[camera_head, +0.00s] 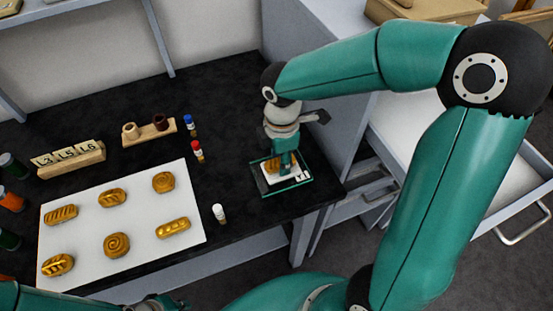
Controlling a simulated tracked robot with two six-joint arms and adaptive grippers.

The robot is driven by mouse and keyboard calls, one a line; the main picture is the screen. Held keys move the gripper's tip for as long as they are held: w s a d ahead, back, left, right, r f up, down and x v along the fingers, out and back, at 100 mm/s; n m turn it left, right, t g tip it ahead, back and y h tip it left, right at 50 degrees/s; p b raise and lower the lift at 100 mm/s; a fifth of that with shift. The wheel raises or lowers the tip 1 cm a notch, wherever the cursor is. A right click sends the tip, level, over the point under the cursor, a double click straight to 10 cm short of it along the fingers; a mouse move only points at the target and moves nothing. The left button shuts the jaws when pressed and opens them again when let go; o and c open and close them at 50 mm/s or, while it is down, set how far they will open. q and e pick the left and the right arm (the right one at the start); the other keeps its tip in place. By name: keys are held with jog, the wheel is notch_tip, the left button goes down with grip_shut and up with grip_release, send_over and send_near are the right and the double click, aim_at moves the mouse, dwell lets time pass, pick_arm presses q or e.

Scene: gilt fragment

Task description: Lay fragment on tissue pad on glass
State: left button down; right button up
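A glass plate with green edges (287,188) lies near the right end of the black bench. A white tissue pad (271,180) lies on it. A golden fragment (271,165) shows at the pad, partly hidden by my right gripper (287,168). That gripper points down over the pad, its fingertips at or just above the fragment. I cannot tell whether the fingers grip the fragment or whether it rests on the pad. Part of my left arm, perhaps its gripper (160,304), shows at the bottom edge, cut off, far from the glass.
Several carved gilt pieces, such as a round spiral one (116,245), lie on a white sheet (85,223). Small bottles with blue (188,122), red (197,150) and white (219,213) tops stand between. A label block (75,160) and wooden holder (149,131) stand behind. A grey cabinet stands right.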

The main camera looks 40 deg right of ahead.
jog(key=shift+o, duration=0.8)
notch_tip(320, 180, up, 12)
jog(key=p, duration=0.1)
jog(key=shift+r, duration=0.15)
